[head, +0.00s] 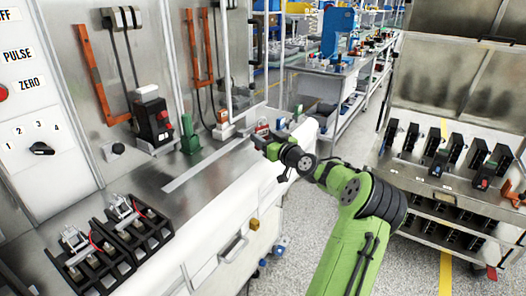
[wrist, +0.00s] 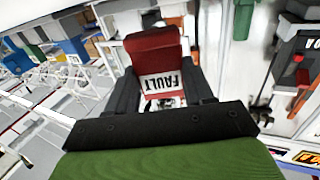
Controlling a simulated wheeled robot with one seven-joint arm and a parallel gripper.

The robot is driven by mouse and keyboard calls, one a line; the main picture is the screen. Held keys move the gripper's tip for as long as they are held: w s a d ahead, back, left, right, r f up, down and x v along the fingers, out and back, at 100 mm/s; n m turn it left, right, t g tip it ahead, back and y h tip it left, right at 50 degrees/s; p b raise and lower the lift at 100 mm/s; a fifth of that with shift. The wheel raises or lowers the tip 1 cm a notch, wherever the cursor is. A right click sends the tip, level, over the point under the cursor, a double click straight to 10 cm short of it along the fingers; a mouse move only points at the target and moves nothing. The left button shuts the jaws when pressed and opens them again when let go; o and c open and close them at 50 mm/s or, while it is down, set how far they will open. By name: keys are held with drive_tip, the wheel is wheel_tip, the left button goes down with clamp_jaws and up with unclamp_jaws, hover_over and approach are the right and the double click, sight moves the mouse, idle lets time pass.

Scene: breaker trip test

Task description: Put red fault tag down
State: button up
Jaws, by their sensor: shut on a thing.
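The red fault tag (wrist: 153,52) is a red block with a white label reading FAULT, upside down in the wrist view. My gripper (wrist: 160,88) has its two dark fingers on either side of the tag and is shut on it. In the head view my gripper (head: 272,143) is over the right end of the steel bench (head: 205,175). A small red piece, likely the tag (head: 262,128), shows just beyond it. I cannot tell whether the tag touches the bench.
A black breaker (head: 152,122) stands in the test station on the bench, with a green block (head: 190,137) to its right. Black breaker holders (head: 110,245) sit at the near left. A rack of breakers (head: 440,155) stands at right. The middle of the bench is clear.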

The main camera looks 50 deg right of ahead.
wheel_tip(320, 180, down, 3)
drive_tip(key=shift+f+b, duration=0.2)
drive_tip(key=shift+b, duration=0.2)
drive_tip(key=shift+a, duration=0.1)
drive_tip(key=o, duration=1.2)
drive_tip(key=v, duration=1.2)
